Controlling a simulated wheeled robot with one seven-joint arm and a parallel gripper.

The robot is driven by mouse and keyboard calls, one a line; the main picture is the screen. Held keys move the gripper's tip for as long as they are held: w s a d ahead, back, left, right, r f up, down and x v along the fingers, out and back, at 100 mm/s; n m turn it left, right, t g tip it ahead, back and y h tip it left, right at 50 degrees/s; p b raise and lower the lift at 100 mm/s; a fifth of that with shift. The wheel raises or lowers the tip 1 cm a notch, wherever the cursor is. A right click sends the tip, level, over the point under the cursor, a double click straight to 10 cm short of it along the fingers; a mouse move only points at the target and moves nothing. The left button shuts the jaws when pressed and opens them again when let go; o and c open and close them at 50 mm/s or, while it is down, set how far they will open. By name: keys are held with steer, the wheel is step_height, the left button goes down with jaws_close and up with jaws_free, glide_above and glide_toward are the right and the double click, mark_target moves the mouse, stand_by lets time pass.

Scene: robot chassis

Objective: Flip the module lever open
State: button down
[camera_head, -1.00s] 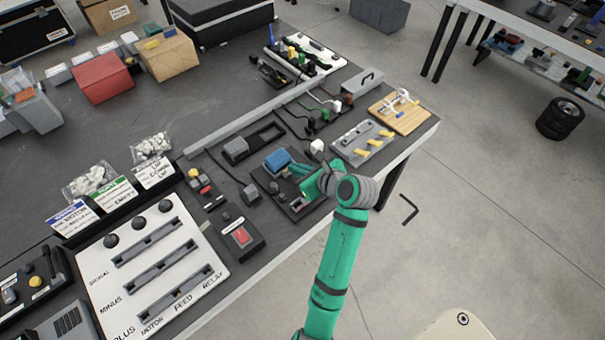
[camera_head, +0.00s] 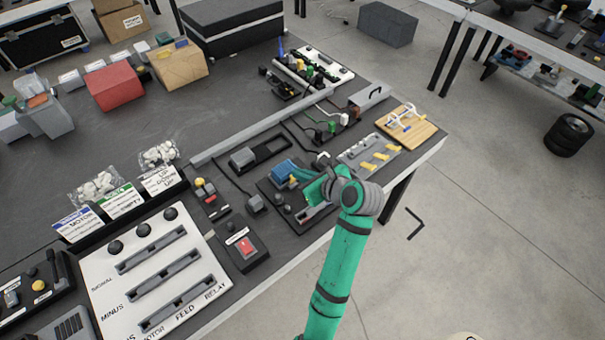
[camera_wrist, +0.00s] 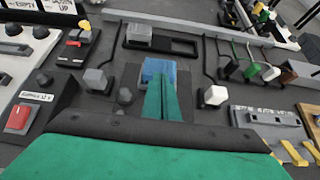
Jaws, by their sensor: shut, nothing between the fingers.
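The module is a dark plate (camera_head: 268,189) near the table's front edge. It bears a blue block (camera_head: 283,171), dark knobs and a part with some red at its front. In the wrist view the blue block (camera_wrist: 158,68) is straight ahead of the fingers. I cannot tell for sure which part is the lever. My green gripper (camera_head: 295,177) is shut and empty, its tips right at the blue block's near side. In the wrist view the shut fingers (camera_wrist: 162,82) overlap the block's lower part; whether they touch it is unclear. My fingers and wrist hide part of the plate.
A red-button box (camera_head: 244,247) and a grey plug block (camera_head: 255,204) stand left of the module. A white plug (camera_head: 323,158) is close on the right. A grey rack with yellow parts (camera_head: 372,160) lies further right. Cables run behind.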

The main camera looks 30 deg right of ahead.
step_height(320, 180, up, 10)
steer(key=shift+s, duration=0.2)
stand_by(0.5)
stand_by(0.4)
steer(key=shift+w, duration=0.1)
